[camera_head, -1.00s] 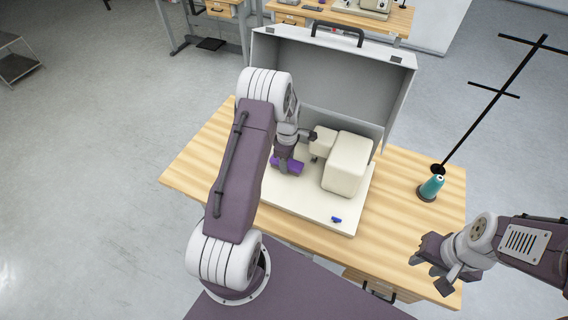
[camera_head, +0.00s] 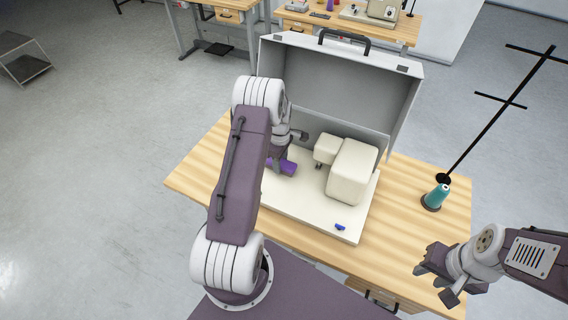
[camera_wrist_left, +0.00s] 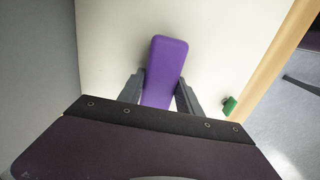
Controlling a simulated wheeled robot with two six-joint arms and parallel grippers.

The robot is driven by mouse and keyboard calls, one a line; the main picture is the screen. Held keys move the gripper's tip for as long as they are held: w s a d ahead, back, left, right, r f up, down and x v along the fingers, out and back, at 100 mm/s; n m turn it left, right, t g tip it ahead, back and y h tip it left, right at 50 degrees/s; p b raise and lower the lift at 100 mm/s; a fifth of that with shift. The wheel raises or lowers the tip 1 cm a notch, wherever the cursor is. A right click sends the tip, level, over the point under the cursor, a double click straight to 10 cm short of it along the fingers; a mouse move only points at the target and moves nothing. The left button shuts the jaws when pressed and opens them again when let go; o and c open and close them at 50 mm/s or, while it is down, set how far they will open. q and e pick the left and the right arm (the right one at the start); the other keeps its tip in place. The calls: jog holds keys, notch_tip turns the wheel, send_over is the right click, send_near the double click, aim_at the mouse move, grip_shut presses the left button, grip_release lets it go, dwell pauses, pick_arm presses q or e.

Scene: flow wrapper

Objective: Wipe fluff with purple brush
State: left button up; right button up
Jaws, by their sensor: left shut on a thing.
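The purple brush (camera_head: 285,167) is over the left part of the cream machine base (camera_head: 318,216). My left gripper (camera_wrist_left: 160,92) is shut on the purple brush, which also shows in the left wrist view (camera_wrist_left: 165,62) between its two fingers. I cannot tell whether the brush touches the base. A small green piece (camera_wrist_left: 229,106) lies near the base edge in the left wrist view. A small blue piece (camera_head: 340,227) lies near the front edge in the head view. I cannot tell which is fluff. My right gripper (camera_head: 432,276) is empty and open at the right.
A teal thread spool (camera_head: 437,196) and black thread stand (camera_head: 490,120) are at the right. The wooden table (camera_head: 405,220) has bare room in front.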

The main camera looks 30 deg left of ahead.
aim_at(294, 163)
pick_arm(q)
jog(key=shift+s+a, duration=0.15)
jog(key=shift+a, duration=1.4)
jog(key=shift+w+f+b, duration=0.1)
jog(key=shift+w+b, duration=0.2)
jog(key=shift+w, duration=0.55)
jog(key=shift+d, duration=0.1)
jog(key=shift+d, duration=0.2)
jog(key=shift+w+d+p, duration=0.15)
jog(key=shift+d+p, duration=0.1)
jog(key=shift+d, duration=0.6)
jog(key=shift+w+d+p, duration=0.1)
jog(key=shift+d+p, duration=0.1)
jog(key=shift+d, duration=0.65)
jog(key=shift+w+d, duration=0.1)
jog(key=shift+d, duration=0.45)
jog(key=shift+w+d+r+p, duration=0.1)
jog(key=shift+d+p, duration=0.1)
jog(key=shift+d, duration=0.45)
jog(key=shift+w+d+r+p, duration=0.1)
jog(key=shift+d+p, duration=0.05)
jog(key=shift+d, duration=0.5)
